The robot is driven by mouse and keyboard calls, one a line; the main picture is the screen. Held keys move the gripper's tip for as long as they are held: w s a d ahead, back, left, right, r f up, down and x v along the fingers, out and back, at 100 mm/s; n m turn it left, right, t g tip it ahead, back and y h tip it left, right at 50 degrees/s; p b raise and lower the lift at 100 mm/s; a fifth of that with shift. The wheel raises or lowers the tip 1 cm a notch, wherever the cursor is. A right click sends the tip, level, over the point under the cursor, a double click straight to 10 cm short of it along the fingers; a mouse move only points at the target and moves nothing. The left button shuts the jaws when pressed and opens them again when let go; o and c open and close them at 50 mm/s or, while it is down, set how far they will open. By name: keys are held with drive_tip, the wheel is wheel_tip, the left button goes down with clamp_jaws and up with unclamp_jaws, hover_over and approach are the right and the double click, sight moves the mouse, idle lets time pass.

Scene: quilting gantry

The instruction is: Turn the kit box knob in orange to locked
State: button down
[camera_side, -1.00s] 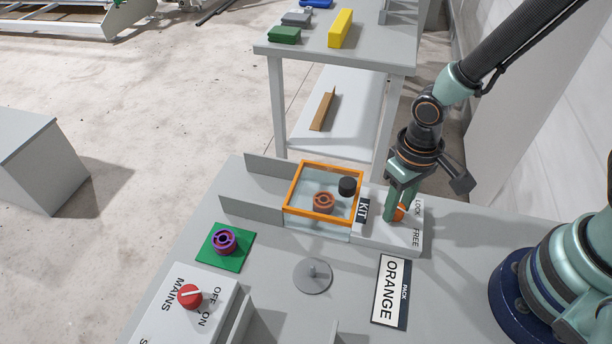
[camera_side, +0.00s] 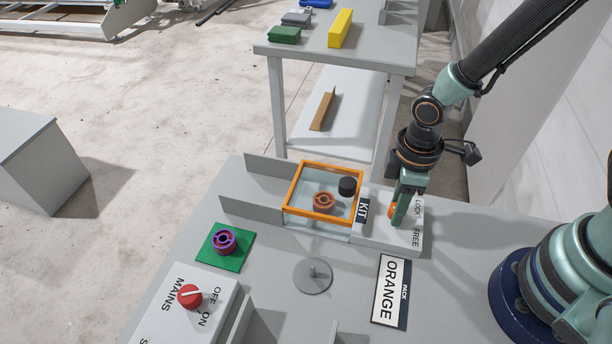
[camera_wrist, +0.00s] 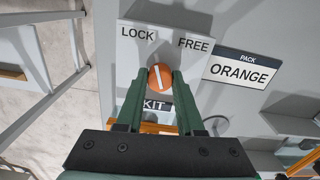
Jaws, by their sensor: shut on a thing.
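The orange kit box knob (camera_wrist: 160,77) sits on the grey panel, with a white line across it. In the wrist view the line's upper end leans left, towards the LOCK label (camera_wrist: 137,32) rather than the FREE label (camera_wrist: 193,43). My gripper (camera_wrist: 161,74) is shut on the knob, one green finger on each side. In the side view my gripper (camera_side: 400,214) reaches down onto the panel and partly hides the knob (camera_side: 392,210). The KIT label (camera_side: 363,210) is beside it, next to the clear kit box with an orange rim (camera_side: 290,203).
An orange ring and a black cap lie in the kit box area. A PACK ORANGE sign (camera_side: 391,290) lies in front. A purple ring (camera_side: 224,240) rests on a green pad, near a red MAINS knob (camera_side: 190,296). A round grey disc (camera_side: 313,276) stands between.

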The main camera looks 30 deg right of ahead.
drive_tip(key=shift+n, duration=0.7)
drive_tip(key=c, duration=0.5)
unclamp_jaws()
drive_tip(key=shift+c, duration=0.2)
drive_tip(key=shift+r, duration=0.15)
wheel_tip(320, 180, up, 12)
drive_tip(key=w+d+r+m+t, duration=0.2)
drive_tip(key=d+r+m+t, duration=0.3)
drive_tip(key=d+r+m, duration=0.4)
drive_tip(key=d+m, duration=0.2)
drive_tip(key=shift+w+d+r+t, duration=0.3)
drive_tip(key=shift+w+d, duration=0.05)
